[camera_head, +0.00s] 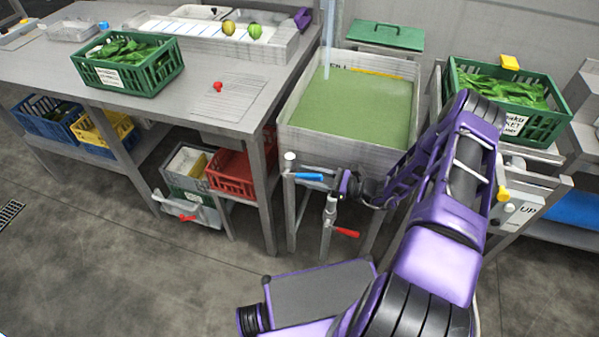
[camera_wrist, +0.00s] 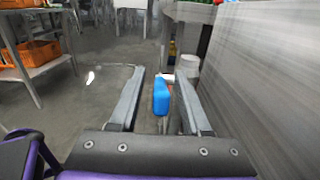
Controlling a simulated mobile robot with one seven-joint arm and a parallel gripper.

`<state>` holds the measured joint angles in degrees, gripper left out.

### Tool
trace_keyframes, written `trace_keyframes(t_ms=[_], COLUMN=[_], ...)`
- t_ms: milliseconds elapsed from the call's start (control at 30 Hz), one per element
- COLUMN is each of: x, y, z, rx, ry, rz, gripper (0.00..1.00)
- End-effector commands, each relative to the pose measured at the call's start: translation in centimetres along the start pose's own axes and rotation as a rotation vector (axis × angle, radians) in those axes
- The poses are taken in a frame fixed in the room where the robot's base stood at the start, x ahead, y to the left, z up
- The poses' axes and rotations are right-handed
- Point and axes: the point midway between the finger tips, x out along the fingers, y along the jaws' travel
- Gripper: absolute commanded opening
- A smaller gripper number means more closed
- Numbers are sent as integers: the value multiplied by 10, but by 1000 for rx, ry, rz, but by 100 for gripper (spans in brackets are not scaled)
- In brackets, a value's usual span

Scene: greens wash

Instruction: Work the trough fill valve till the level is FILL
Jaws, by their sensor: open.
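The trough (camera_head: 300,127) is a grey square tank holding green water (camera_head: 355,108). A FILL mark (camera_head: 338,68) with a yellow line shows on its back inner wall, just above or at the water surface; I cannot tell which. A pale vertical stream (camera_head: 328,42) comes down at the back left corner. A blue valve handle (camera_head: 310,177) sits below the trough's front, and a red handle (camera_head: 347,232) is lower down. My gripper (camera_head: 340,184) is beside the blue handle. In the wrist view, my open fingers (camera_wrist: 160,84) have the blue handle (camera_wrist: 161,98) between them, with gaps on both sides.
A bench (camera_head: 205,112) stands left with a crate of greens (camera_head: 165,65). Another crate of greens (camera_head: 543,127) stands right of the trough. A red crate (camera_head: 232,172) sits under the bench. The trough wall (camera_wrist: 255,70) runs close along the right in the wrist view.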

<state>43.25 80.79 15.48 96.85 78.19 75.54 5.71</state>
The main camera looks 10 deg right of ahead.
Motion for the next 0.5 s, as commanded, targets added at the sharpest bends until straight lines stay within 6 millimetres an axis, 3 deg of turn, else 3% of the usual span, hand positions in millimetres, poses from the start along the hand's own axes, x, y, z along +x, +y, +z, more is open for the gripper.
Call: trace_keyframes(t_ms=[200,500], x=[20,22], y=[0,0], z=[0,0], rx=[-1,-1], ry=[0,0], rz=[0,0], gripper=[48,48])
